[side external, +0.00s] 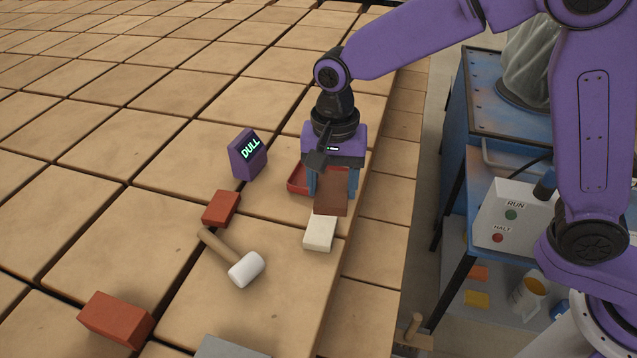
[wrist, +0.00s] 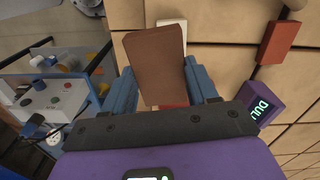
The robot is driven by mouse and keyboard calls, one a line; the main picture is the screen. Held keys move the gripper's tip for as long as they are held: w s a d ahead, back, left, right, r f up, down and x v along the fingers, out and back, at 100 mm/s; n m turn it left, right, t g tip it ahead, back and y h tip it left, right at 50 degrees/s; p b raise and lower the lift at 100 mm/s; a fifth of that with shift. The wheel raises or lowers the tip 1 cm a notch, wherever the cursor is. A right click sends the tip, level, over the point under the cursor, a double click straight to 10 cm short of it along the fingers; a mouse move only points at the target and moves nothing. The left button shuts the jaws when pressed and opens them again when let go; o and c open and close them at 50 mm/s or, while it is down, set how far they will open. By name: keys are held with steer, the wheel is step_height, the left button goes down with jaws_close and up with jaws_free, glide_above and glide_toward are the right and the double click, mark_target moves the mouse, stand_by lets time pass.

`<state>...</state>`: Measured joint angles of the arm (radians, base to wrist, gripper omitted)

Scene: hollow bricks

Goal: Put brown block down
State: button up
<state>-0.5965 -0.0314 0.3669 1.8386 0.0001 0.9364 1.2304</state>
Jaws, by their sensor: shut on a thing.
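The brown block (side external: 331,191) is held between the blue fingers of my gripper (side external: 329,184), raised above the tiled surface (side external: 170,150). In the wrist view the brown block (wrist: 156,66) fills the space between the fingers (wrist: 170,85) and looks slightly tilted. My gripper is shut on it. A white block (side external: 320,233) lies just below the brown block in the picture; I cannot tell the height of the gap.
A purple display reading "DULL" (side external: 247,157) stands left of my gripper. A red brick (side external: 221,208), a mallet (side external: 240,264) and another red brick (side external: 115,320) lie left. A grey block (side external: 230,347) is at the bottom edge. The surface ends at right, near a control box (side external: 512,222).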

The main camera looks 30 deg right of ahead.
steer(key=w+d+n, duration=0.3)
steer(key=d+n, duration=0.9)
steer(key=n, duration=0.4)
steer(key=w+a+f, duration=0.1)
steer(key=w+f, duration=0.1)
steer(key=w, duration=0.2)
steer(key=w+a+f, duration=0.2)
steer(key=w+f, duration=0.1)
steer(key=w, duration=0.1)
steer(key=w+a+f, duration=0.2)
steer(key=w+f, duration=0.1)
steer(key=w, duration=0.1)
steer(key=shift+w+a+f, duration=0.1)
steer(key=shift+a+f, duration=0.1)
steer(key=shift+f, duration=0.05)
steer(key=shift+w+a+f, duration=0.1)
steer(key=shift+w+f, duration=0.15)
steer(key=shift+f, duration=1.6)
steer(key=shift+f, duration=0.15)
steer(key=o, duration=0.9)
